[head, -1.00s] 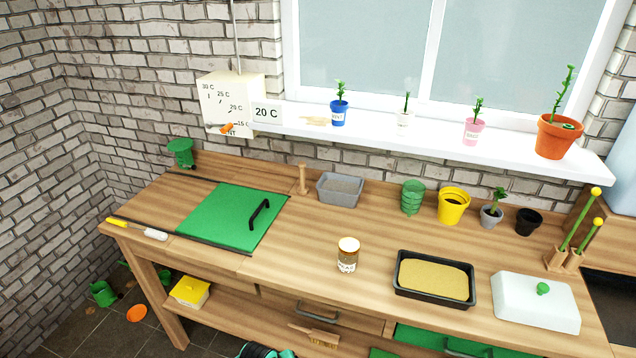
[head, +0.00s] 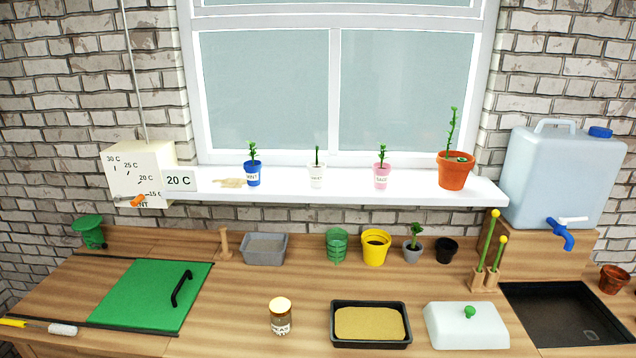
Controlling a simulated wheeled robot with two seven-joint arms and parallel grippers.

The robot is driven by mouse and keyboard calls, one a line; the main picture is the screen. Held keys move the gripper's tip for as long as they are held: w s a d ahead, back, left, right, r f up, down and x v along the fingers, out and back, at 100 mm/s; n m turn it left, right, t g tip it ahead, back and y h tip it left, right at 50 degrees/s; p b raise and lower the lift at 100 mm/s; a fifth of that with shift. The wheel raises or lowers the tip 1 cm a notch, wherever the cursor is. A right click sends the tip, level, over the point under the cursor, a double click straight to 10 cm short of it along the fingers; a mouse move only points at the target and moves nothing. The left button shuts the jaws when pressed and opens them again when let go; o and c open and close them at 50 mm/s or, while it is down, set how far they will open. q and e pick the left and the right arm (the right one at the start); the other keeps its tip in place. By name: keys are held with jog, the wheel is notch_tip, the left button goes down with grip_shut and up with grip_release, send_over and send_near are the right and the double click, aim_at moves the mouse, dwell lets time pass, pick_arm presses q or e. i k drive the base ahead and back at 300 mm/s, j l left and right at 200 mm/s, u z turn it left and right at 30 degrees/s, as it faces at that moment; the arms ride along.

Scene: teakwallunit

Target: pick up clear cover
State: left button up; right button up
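The clear cover (head: 450,327) is a pale, whitish box-like lid with a round green knob (head: 469,312) on top. It sits on the wooden bench at the front right in the head view, just right of a black tray of tan material (head: 341,341). Nothing is touching it from above. What lies under it cannot be made out. Neither of my grippers shows in the head view.
A jar (head: 281,318) stands left of the tray. Behind the cover stand a black pot (head: 447,250) and a wooden holder with green sticks (head: 485,279). A dark sink (head: 562,312) and a water container (head: 562,175) are to the right. Bare bench lies between jar and green board (head: 135,295).

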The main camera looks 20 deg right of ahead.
aim_at(461, 325)
jog(key=z, duration=1.5)
